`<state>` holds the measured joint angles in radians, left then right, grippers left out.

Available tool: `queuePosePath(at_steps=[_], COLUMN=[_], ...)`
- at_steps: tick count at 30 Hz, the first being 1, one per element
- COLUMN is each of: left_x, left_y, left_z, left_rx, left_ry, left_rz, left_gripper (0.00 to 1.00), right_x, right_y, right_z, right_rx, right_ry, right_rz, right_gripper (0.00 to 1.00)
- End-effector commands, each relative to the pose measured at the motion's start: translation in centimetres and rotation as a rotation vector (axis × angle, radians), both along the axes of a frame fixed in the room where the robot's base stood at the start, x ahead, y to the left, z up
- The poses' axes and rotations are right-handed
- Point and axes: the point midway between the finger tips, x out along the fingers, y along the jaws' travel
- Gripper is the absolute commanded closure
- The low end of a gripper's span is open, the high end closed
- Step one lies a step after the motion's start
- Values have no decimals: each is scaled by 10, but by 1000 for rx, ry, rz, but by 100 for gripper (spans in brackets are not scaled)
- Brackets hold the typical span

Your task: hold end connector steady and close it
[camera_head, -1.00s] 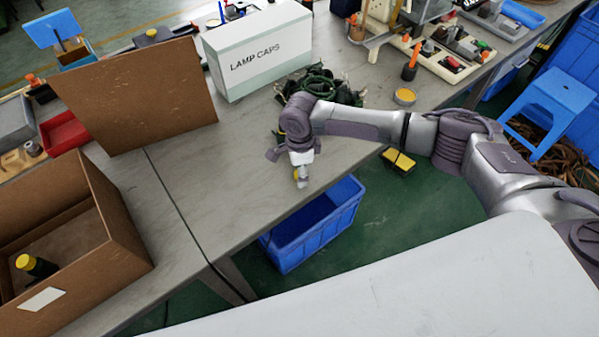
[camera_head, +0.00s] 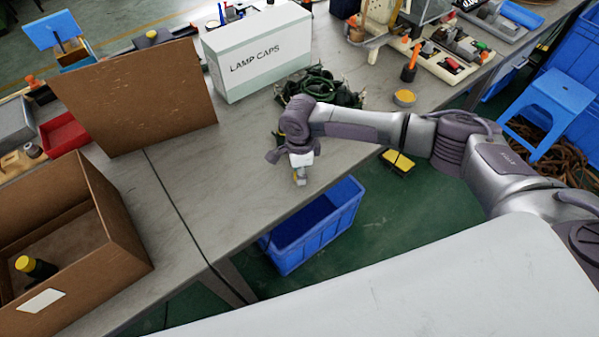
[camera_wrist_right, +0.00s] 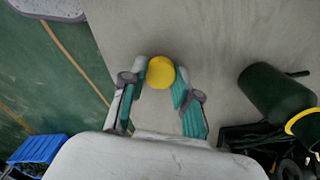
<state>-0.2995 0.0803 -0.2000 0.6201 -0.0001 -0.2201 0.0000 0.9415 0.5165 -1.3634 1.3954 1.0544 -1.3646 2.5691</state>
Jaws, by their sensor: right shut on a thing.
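My right gripper (camera_head: 300,174) is over the grey table near its front edge, pointing down. In the right wrist view its two teal-padded fingers (camera_wrist_right: 160,80) are closed around a part with a round yellow end (camera_wrist_right: 160,72), probably the end connector. The yellow end faces the camera; the rest of the part is hidden beneath it, so I cannot tell whether it touches the table. A dark green cylinder with a yellow rim (camera_wrist_right: 275,95) lies to the right in the wrist view, apart from the fingers. My left gripper is not in view.
A cardboard box (camera_head: 125,245) holding a dark yellow-topped part (camera_head: 36,267) stands at the left. A LAMP CAPS box (camera_head: 258,55) and a dark green cable heap (camera_head: 325,85) are behind the gripper. A blue bin (camera_head: 315,228) is below the table edge. The table left of the gripper is clear.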

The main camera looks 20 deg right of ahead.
Motion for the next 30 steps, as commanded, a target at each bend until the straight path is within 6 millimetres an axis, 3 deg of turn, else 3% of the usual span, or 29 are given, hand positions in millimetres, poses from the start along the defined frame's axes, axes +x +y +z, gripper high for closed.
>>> queuePosePath(at_steps=[5,11,21,30], left_x=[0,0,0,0], left_y=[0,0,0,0], left_z=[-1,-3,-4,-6], left_rx=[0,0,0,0], left_ry=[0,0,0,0], left_rz=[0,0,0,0], left_gripper=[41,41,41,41], right_x=[0,1,-50,-72], right_y=[0,0,-61,-88], right_z=[10,43,86,108], right_rx=[1,3,-2,0], right_ry=[-1,-3,-1,0], right_rz=[-1,-1,-2,-1], right_gripper=[80,80,80,80])
